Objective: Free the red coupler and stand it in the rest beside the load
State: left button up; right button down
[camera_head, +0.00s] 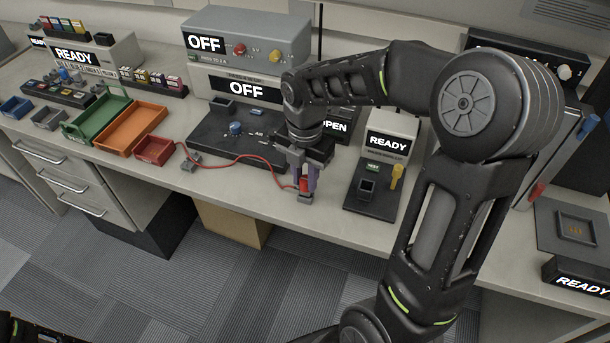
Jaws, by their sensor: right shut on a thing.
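My right gripper (308,176) reaches down to the front part of the bench, fingers pointing down. It is shut on the red coupler (304,184), whose upper part is partly hidden by the fingers. A small grey holder (305,198) shows right under the coupler; I cannot tell whether the coupler is seated in it or just above it. A red cable (240,158) runs from the coupler left to a small grey block (190,161) near the red tray. My left gripper is not in view.
A dark panel with a blue knob (235,128) lies behind the cable, under units reading OFF (252,91). A READY station (388,143) with a yellow peg (397,176) stands close right of the gripper. Green, orange and red trays (155,150) are left. The bench front edge is near.

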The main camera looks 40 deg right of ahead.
jog(key=shift+f+b, duration=0.5)
jog(key=shift+f, duration=0.4)
jog(key=c, duration=1.1)
grip_release()
notch_tip(320, 180, up, 8)
jog(key=shift+f, duration=0.1)
